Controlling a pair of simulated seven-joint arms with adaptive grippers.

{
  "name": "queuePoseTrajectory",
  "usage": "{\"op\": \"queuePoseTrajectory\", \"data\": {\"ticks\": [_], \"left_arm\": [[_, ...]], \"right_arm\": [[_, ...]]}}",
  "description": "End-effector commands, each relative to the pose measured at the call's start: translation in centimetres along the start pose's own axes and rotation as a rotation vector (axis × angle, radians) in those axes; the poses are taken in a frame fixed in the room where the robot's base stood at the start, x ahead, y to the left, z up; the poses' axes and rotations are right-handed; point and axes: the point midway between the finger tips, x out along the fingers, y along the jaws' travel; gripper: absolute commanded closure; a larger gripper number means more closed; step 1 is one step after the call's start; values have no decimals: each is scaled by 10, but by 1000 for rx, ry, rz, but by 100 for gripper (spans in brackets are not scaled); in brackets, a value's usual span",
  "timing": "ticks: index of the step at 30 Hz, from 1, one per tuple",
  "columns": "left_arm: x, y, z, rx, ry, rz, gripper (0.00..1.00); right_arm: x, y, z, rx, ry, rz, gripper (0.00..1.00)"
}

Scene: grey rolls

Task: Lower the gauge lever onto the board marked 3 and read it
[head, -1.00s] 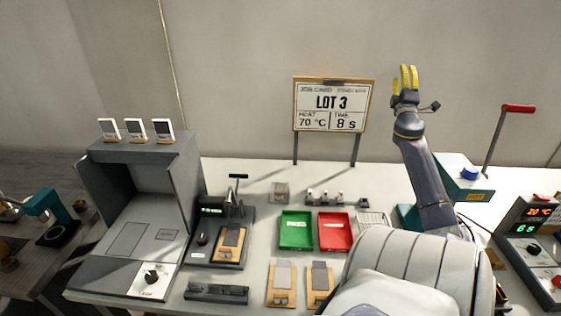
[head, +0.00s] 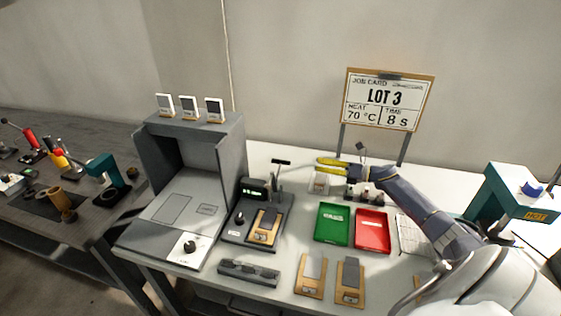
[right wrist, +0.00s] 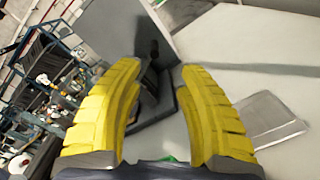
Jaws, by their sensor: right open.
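The gauge (head: 237,228) is a dark base with a small green-lit display (head: 256,193) and an upright post. Its lever (head: 281,162) ends in a black T-shaped handle, which stands raised. A wooden board (head: 265,227) with a grey plate lies on the gauge base under the lever; its mark is too small to read. My right gripper (head: 322,167), with yellow fingers, is open and empty, pointing left, a little right of the handle and apart from it. In the right wrist view its fingers (right wrist: 158,75) are spread, with the dark gauge partly visible between them. My left gripper is out of view.
Two more boards lie in front, one left (head: 310,276) and one right (head: 350,284). A green tray (head: 332,239) and a red tray (head: 371,245) sit right of the gauge. A grey booth (head: 227,155) stands close on its left. A dark block (head: 248,273) lies in front.

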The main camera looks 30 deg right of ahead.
Motion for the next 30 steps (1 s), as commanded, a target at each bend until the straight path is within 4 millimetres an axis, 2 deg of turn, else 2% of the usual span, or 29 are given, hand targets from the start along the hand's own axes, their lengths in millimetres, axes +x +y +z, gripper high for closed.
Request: {"op": "queuePoseTrajectory", "data": {"ticks": [4,11,30], "left_arm": [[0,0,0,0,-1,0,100],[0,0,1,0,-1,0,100],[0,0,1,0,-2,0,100]], "right_arm": [[8,5,-10,-13,29,33,62],[33,7,-12,-13,31,40,62],[145,11,-15,-13,30,38,62]]}}
